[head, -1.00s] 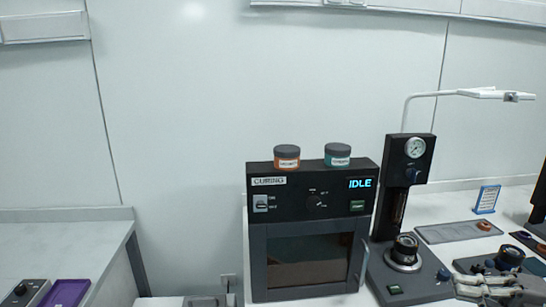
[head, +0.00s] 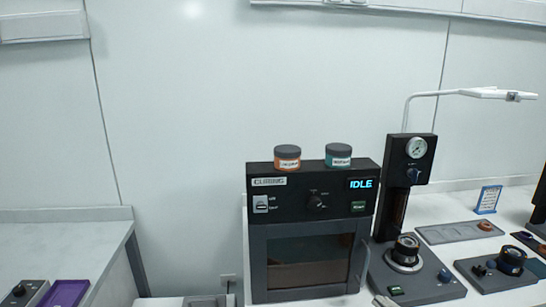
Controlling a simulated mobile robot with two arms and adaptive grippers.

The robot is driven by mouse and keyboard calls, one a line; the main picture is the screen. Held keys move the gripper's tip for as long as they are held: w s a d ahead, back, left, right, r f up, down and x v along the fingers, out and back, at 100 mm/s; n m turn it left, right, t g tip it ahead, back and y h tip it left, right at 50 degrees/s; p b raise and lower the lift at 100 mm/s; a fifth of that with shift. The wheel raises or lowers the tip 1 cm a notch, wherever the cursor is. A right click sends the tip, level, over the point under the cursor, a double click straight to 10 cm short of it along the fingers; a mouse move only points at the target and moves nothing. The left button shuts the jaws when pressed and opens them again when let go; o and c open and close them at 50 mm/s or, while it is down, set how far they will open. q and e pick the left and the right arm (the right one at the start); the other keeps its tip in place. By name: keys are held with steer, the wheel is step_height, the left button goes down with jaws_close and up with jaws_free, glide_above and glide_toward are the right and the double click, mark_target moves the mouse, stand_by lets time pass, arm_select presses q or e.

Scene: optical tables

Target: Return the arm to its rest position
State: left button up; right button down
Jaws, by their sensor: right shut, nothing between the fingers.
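My left gripper is not in view.
A curing oven (head: 310,240) reading IDLE carries an orange jar (head: 287,160) and a teal jar (head: 338,156). Right of it stands a press with a gauge (head: 415,148). A dark fixture (head: 500,272) and grey tray (head: 455,232) lie further right. A purple tray (head: 64,293) is on the left table.

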steer(key=s+a+f+m+g+h, duration=0.3)
steer(key=s+f+m+g+h, duration=0.35)
steer(key=s+f+m, duration=0.55)
steer(key=s+a+f+m+g, duration=0.1)
steer(key=s+g, duration=0.2)
steer(key=s, duration=0.6)
steer(key=s+a+f+m+g, duration=0.15)
steer(key=s+g, duration=0.25)
steer(key=s, duration=0.5)
step_height(320, 180, down, 30)
steer(key=s+b, duration=0.2)
steer(key=b, duration=0.1)
steer(key=s+d+f+n+g+h+b, duration=0.1)
steer(key=s+d+f+g+b, duration=0.1)
steer(key=s+f, duration=1.4)
steer(key=shift+s+d+f+b, duration=0.15)
steer(key=shift+d+f+b, duration=0.2)
steer(key=shift+f, duration=0.25)
